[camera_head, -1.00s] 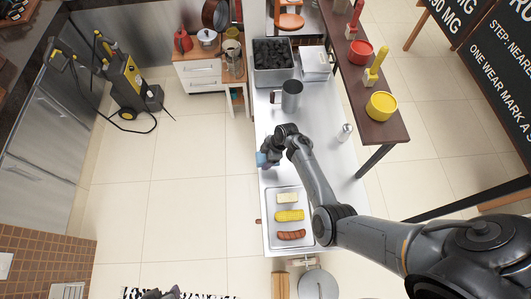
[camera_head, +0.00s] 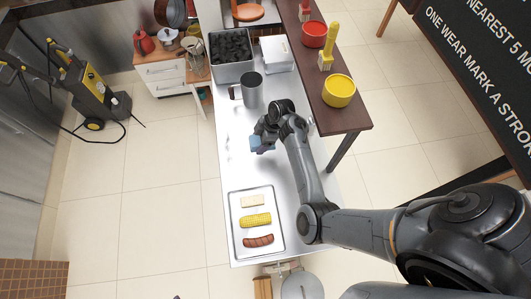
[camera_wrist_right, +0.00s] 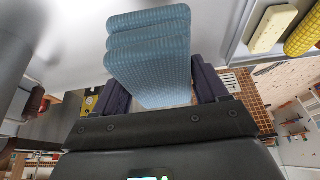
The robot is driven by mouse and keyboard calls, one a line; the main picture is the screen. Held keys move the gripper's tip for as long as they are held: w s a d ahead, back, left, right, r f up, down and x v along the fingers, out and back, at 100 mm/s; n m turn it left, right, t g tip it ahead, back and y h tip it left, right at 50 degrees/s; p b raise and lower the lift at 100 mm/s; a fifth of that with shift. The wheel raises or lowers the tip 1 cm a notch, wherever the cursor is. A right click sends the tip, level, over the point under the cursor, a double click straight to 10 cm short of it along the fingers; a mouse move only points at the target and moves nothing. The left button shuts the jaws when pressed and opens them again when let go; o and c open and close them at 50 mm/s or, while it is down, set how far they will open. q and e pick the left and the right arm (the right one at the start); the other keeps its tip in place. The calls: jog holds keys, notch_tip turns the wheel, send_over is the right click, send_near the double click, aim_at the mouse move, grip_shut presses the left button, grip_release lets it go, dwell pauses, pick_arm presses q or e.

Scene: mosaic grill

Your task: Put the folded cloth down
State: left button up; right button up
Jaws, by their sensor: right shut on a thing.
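The folded cloth (camera_wrist_right: 150,45) is light blue, in several stacked layers, and stands out from between the two dark fingers of my right gripper (camera_wrist_right: 163,88) in the right wrist view. The right gripper is shut on it. In the head view the cloth (camera_head: 264,146) is a small blue patch at the tip of my right gripper (camera_head: 262,138). It is over the bright metal counter (camera_head: 238,165), between the mug and the food tray. I cannot tell whether the cloth touches the counter. My left gripper is not clearly in view.
A metal tray (camera_head: 234,222) with a pale block (camera_head: 252,201), corn (camera_head: 255,220) and a sausage (camera_head: 258,240) lies below. A grey mug (camera_head: 252,91), a coal bin (camera_head: 232,67) and a white box (camera_head: 277,54) stand above. The counter left of the gripper is bare.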

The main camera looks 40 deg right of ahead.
send_over(258, 156)
jog(key=f, duration=0.2)
jog(key=d+f, duration=0.1)
jog(key=f, duration=0.1)
jog(key=shift+s+f, duration=0.1)
jog(key=shift+s, duration=0.05)
pick_arm(q)
jog(key=shift+w+a+f+b, duration=0.1)
jog(key=shift+a+f+b, duration=0.05)
jog(key=shift+f+b, duration=0.4)
pick_arm(e)
jog(key=shift+f, duration=2.45)
jog(key=shift+f, duration=0.1)
jog(key=o, duration=0.7)
pick_arm(q)
jog(key=shift+a+f, duration=0.15)
jog(key=shift+a, duration=0.05)
pick_arm(e)
jog(key=shift+o, duration=1.2)
jog(key=shift+s+f, duration=0.15)
